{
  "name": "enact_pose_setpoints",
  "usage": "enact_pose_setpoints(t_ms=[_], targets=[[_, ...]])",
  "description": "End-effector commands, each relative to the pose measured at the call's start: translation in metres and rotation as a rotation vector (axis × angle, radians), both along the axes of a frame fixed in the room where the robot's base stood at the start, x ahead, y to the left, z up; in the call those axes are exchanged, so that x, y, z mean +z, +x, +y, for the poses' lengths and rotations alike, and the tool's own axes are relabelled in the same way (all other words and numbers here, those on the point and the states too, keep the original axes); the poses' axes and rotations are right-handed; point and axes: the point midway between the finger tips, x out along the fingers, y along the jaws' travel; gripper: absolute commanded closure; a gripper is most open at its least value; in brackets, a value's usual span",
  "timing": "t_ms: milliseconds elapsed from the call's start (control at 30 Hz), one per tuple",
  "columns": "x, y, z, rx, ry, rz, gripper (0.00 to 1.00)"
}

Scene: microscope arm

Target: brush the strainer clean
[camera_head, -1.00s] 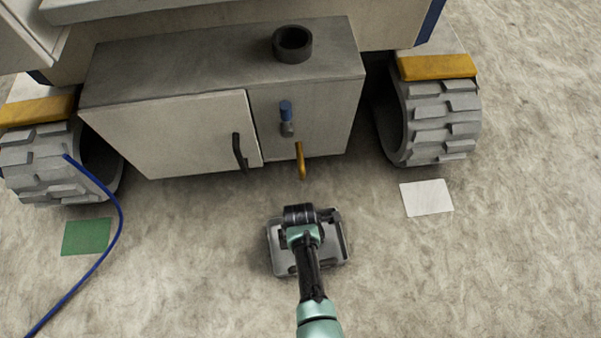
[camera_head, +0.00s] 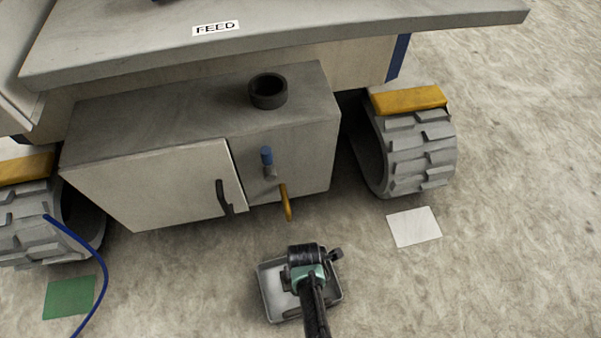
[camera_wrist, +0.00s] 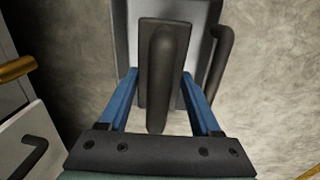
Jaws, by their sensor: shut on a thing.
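My gripper (camera_head: 306,262) is low over a shallow grey tray (camera_head: 268,304) on the floor. In the wrist view my gripper (camera_wrist: 160,88) has its blue fingers on either side of a dark block with a rounded grip (camera_wrist: 162,70), and is shut on it. This may be the brush; its underside is hidden. A dark bent handle (camera_wrist: 221,55) stands to the right of it, by the tray, and also shows in the head view (camera_head: 335,254). I cannot tell what it belongs to. I cannot make out a strainer for certain.

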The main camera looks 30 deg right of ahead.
Motion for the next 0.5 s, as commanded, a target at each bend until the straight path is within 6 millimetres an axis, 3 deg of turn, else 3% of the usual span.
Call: enact_pose_setpoints(t_ms=[500], targets=[[0.000,0.005,0.018,0.002,0.000,-0.001,0.96]])
